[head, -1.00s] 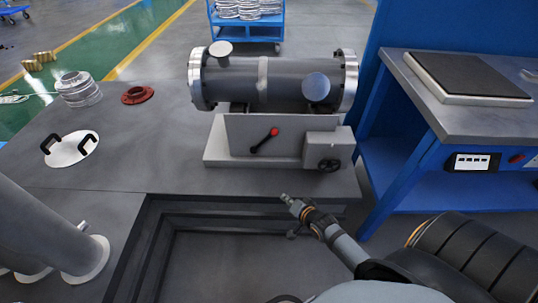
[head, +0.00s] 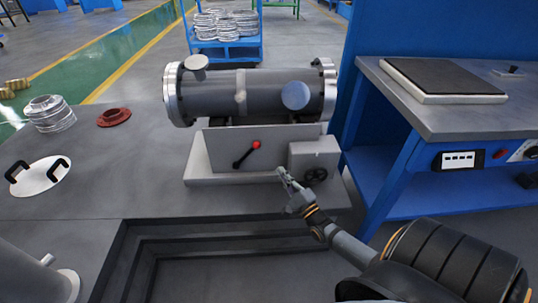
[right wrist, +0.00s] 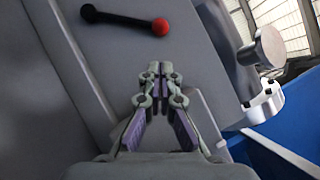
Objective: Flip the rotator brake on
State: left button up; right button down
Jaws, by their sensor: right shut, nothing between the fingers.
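The rotator brake is a black lever with a red knob (head: 246,153) on the front of the grey rotator base (head: 215,160). In the head view the lever slants, with its red knob at the upper right end. The lever also shows in the right wrist view (right wrist: 125,20), with the red knob at its right end. My right gripper (head: 284,176) is shut and empty, below and to the right of the lever. In the right wrist view its fingertips (right wrist: 159,68) point toward the red knob, apart from it. My left gripper is not in view.
The flanged shell (head: 215,93) lies across the rotator base. A grey box with a black handwheel (head: 315,174) is just right of my right gripper. A blue-framed bench (head: 450,115) stands at the right. A lidded plate (head: 38,176) lies at the left.

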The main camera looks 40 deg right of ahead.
jog(key=b, duration=0.2)
send_near(249, 153)
jog(key=w+d+r, duration=0.4)
jog(key=d, duration=0.1)
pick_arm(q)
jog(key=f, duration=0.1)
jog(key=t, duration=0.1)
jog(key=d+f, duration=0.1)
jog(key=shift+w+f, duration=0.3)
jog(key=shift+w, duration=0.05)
pick_arm(e)
jog(key=shift+w, duration=0.35)
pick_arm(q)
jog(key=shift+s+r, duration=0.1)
pick_arm(e)
jog(key=shift+a+r, duration=0.1)
